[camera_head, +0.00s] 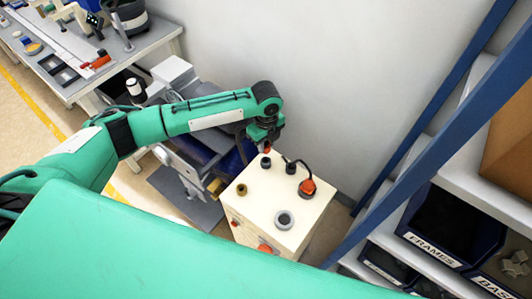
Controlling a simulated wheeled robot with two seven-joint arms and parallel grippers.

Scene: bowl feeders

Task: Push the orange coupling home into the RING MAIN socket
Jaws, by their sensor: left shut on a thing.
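My left gripper (266,138) reaches in from the upper left and points down over the back of a cream box (256,212). It is shut on a small orange coupling (267,150), mostly hidden by the fingers. Just below it stands a short black socket (266,162) on the box top. I cannot tell whether the two touch. A second black socket (291,168) stands to the right. No RING MAIN label is readable. My right gripper is not in view.
An orange-red fitting with a black hose (308,187), a brass fitting (241,190) and a grey ring (284,219) are on the box top. A blue-framed shelf (415,150) with bins stands right. A workbench (130,48) is at upper left.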

